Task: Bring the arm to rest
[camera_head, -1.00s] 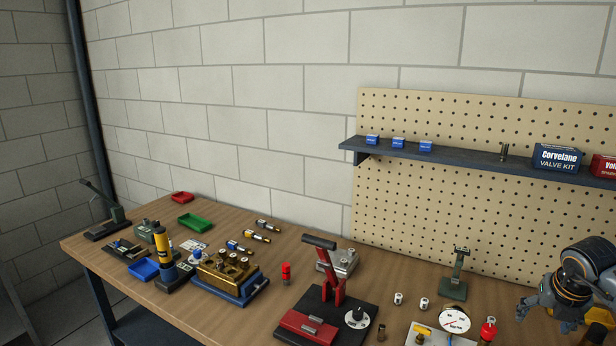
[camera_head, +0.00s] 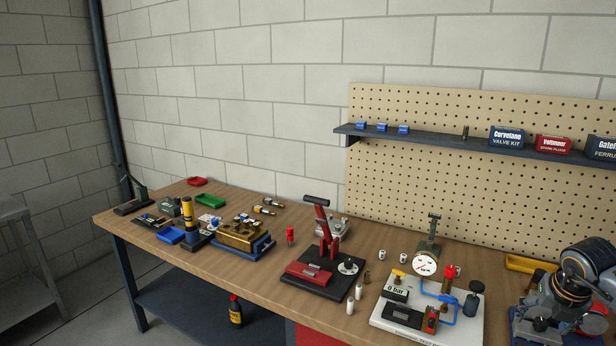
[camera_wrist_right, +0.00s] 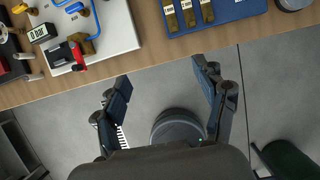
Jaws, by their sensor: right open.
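My right arm comes in at the right edge of the head view, with its gripper (camera_head: 548,318) low over the right end of the bench. In the right wrist view the right gripper (camera_wrist_right: 160,82) has its two dark fingers spread wide apart with nothing between them. It points down past the bench's front edge, with grey floor beneath. My left gripper is not in view.
The wooden bench (camera_head: 262,268) holds a white gauge panel (camera_head: 385,318), a red lever press (camera_head: 312,270) and a brass block (camera_head: 240,235). A blue tray (camera_wrist_right: 218,12) with brass pieces lies near the front edge. A pegboard shelf (camera_head: 460,143) hangs behind.

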